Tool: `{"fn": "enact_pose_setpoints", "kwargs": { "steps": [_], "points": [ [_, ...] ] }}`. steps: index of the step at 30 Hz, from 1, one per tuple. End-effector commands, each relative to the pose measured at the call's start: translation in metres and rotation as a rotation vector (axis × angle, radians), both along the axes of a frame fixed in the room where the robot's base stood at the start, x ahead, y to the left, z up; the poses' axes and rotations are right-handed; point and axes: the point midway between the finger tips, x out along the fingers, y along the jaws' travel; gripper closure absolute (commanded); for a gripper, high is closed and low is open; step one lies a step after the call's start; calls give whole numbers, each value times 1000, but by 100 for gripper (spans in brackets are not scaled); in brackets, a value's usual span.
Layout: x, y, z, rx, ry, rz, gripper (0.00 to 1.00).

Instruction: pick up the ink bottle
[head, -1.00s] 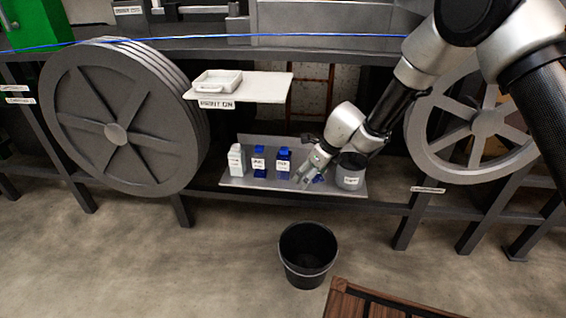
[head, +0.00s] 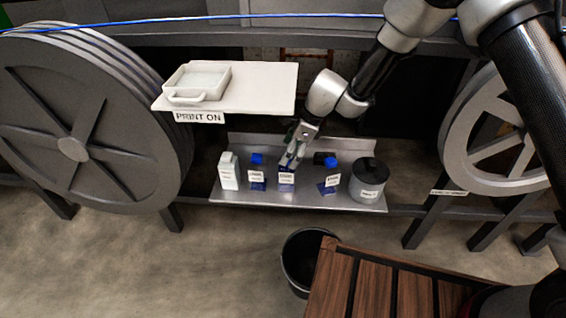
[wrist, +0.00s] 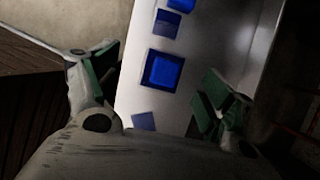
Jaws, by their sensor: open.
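Three blue-capped bottles stand on the metal shelf (head: 300,199) in the head view: a left one (head: 257,174), a middle one (head: 286,180) and a right one (head: 330,178). Their labels are too small to read, so I cannot tell which is the ink bottle. My gripper (head: 290,160) is over the middle bottle, hiding its top. In the wrist view my gripper (wrist: 160,68) is open, with a square blue cap (wrist: 163,71) between and beyond its fingers. Contact is not visible.
A white bottle (head: 229,171) stands at the shelf's left, a grey pot (head: 369,182) at its right. A dark object (head: 322,158) is behind the bottles. The white print board (head: 260,88) with a tray (head: 199,80) is above. A black bucket (head: 298,262) stands below.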

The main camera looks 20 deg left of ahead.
Motion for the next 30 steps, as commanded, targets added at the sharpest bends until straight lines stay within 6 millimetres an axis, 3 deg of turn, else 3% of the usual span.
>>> {"fn": "enact_pose_setpoints", "kwargs": {
  "steps": [5,19,28,30],
  "points": [
    [-1,2,-7,0,1,4,18],
    [-4,18,-69,0,1,3,18],
    [-4,21,-76,0,-1,2,18],
    [-4,21,-76,0,-1,2,27]
  ]
}}
